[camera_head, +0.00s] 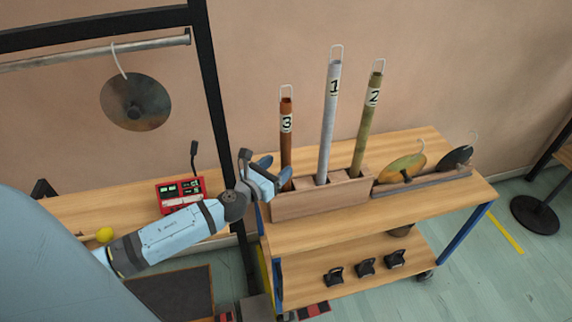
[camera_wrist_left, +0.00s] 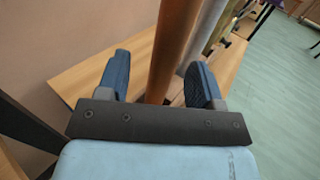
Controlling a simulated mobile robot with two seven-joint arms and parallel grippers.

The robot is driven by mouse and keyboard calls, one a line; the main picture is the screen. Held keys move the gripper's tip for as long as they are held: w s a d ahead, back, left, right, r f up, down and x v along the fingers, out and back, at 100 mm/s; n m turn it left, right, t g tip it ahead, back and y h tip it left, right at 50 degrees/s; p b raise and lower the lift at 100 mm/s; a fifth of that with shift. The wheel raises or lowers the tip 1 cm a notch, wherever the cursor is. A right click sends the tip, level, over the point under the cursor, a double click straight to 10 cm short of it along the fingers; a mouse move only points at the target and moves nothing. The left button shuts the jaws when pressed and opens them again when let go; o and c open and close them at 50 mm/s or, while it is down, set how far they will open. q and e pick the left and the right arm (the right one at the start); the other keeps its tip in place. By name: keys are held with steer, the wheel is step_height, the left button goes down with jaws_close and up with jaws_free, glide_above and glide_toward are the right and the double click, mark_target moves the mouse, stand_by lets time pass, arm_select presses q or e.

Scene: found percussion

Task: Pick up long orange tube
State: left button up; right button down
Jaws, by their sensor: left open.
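The long orange-brown tube (camera_head: 286,145), labelled 3 and with a wire loop on top, stands upright in the left slot of a wooden block (camera_head: 320,200). My left gripper (camera_head: 274,170) is open at the tube's lower part, just above the block. In the left wrist view the orange tube (camera_wrist_left: 170,50) shows between the two open blue fingers (camera_wrist_left: 160,78), with a gap on each side. The tube's foot is hidden in the block. My right gripper is in neither view.
A grey tube (camera_head: 328,120) labelled 1 and a green tube (camera_head: 367,125) labelled 2 stand right of the orange one. Two discs (camera_head: 401,168) (camera_head: 455,158) lean in a rack. A black post (camera_head: 213,100) and a red device (camera_head: 180,192) are left of the block.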

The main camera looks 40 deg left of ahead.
mark_target(290, 159)
arm_select(q)
steer(key=w, duration=0.3)
steer(key=w+d, duration=0.1)
steer(key=w, duration=0.1)
steer(key=shift+w+f+p, duration=0.1)
steer(key=shift+f+p, duration=0.2)
steer(key=c, duration=1.1)
jaws_close()
steer(key=shift+r, duration=0.1)
